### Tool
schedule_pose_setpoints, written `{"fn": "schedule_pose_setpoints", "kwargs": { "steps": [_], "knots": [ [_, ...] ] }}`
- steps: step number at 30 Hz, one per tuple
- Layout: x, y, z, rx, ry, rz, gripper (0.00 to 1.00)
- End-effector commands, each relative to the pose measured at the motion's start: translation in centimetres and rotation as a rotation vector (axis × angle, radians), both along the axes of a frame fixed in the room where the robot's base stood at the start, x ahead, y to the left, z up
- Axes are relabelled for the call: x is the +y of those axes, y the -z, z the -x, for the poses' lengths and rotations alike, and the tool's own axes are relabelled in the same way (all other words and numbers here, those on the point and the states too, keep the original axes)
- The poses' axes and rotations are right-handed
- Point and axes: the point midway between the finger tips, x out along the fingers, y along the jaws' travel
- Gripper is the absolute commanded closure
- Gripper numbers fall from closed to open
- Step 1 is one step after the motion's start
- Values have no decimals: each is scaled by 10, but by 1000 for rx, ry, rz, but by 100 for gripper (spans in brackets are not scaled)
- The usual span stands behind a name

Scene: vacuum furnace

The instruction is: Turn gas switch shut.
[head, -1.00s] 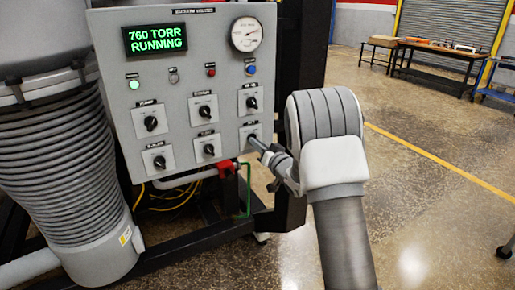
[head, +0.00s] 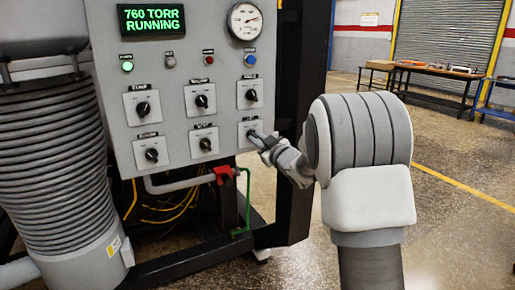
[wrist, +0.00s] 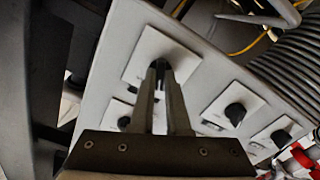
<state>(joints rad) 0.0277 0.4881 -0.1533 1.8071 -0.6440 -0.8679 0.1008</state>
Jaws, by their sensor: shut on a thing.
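The grey control panel (head: 225,100) carries two rows of black rotary switches on pale square plates. My gripper (head: 257,136) is at the bottom-right switch (head: 245,127), whose label is too small to read, so I cannot confirm it as the gas switch. In the wrist view, my gripper (wrist: 160,74) has its two fingers close together, shut on a black knob in front of a pale plate (wrist: 145,48). The fingers hide most of this knob, so its angle cannot be read. The other switches stand free of my gripper.
A green display (head: 152,19) reads 760 TORR RUNNING. A round gauge (head: 245,21) and small lamps sit above the switches. A red valve handle (head: 223,174) and a green pipe (head: 246,205) are below the panel. A ribbed column (head: 52,165) stands left. Open floor lies right.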

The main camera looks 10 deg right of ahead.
Motion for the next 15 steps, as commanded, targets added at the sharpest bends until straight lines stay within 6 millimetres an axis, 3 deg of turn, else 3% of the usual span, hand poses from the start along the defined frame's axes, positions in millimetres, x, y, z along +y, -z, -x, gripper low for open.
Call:
{"fn": "schedule_pose_setpoints", "kwargs": {
  "steps": [15],
  "knots": [
    [0,-1,0,-35,0,104,100]
  ]
}}
